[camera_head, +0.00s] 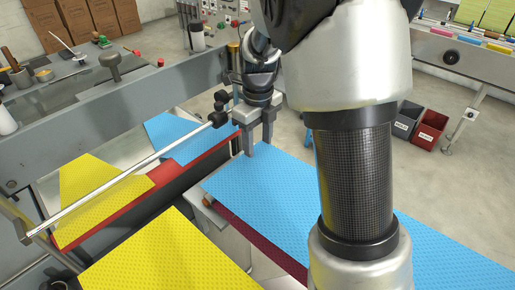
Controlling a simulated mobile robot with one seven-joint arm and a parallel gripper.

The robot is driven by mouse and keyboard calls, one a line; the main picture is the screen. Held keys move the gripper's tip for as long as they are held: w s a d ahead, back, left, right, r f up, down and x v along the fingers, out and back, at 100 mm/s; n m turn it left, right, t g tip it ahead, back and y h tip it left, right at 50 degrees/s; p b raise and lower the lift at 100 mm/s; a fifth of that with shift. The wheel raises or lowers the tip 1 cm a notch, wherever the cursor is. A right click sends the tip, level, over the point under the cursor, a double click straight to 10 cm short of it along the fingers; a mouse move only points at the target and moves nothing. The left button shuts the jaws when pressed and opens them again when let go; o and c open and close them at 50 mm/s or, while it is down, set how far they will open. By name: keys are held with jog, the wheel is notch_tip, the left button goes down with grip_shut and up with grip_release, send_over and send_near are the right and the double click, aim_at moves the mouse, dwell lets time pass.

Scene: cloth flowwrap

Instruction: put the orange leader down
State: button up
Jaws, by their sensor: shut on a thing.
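My gripper (259,147) points down at the middle of the view, its fingertips at the far edge of a patterned blue sheet (285,195). It is shut on that edge. The blue sheet extends toward the lower right, partly hidden behind my arm. A dark red layer shows along its near side. I see no sheet that is plainly orange.
A yellow sheet (165,255) lies at the front. Another yellow sheet (90,195) and a blue sheet (185,137) lie behind the red strip (115,215). A metal rod (130,180) crosses left of my gripper. Bins (430,128) stand on the floor at right.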

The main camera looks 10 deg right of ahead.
jog(key=shift+f, duration=0.25)
jog(key=shift+f, duration=0.15)
jog(key=o, duration=1)
jog(key=shift+c, duration=0.2)
